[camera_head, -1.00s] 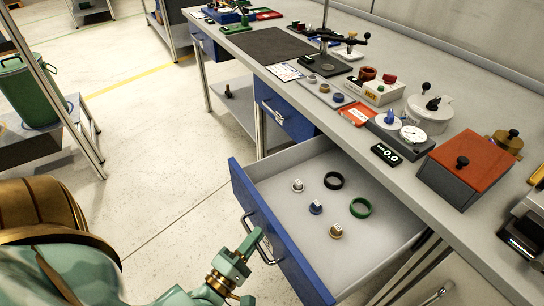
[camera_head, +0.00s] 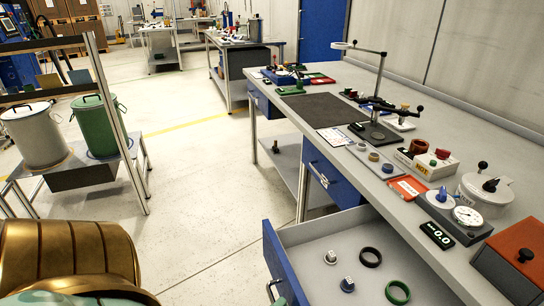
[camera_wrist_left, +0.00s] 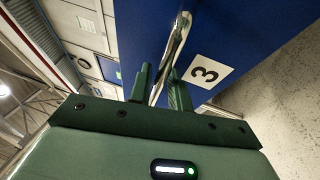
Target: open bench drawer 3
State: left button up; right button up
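Bench drawer 3 (camera_head: 268,246) has a blue front and stands pulled out from the bench, showing its grey inside. Its metal handle (camera_head: 272,290) shows at the bottom edge of the head view. In the left wrist view the blue front carries a white label with a 3 (camera_wrist_left: 206,73). My left gripper (camera_wrist_left: 160,78) has its two green fingers on either side of the handle bar (camera_wrist_left: 176,42), with little gap, and looks closed on it. In the head view the left gripper is almost wholly below the frame. My right gripper is not in view.
In the drawer lie a black ring (camera_head: 370,257), a green ring (camera_head: 397,292) and small knobs. Another blue drawer (camera_head: 330,178) beyond is shut. The bench top (camera_head: 300,125) holds several instruments. Open floor (camera_head: 215,190) lies to the left, with a rack of bins (camera_head: 97,125) beyond.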

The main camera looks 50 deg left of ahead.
pick_arm(q)
jog(key=s+f, duration=0.3)
jog(key=s, duration=1.3)
jog(key=shift+d+p, duration=0.3)
jog(key=shift+d, duration=0.1)
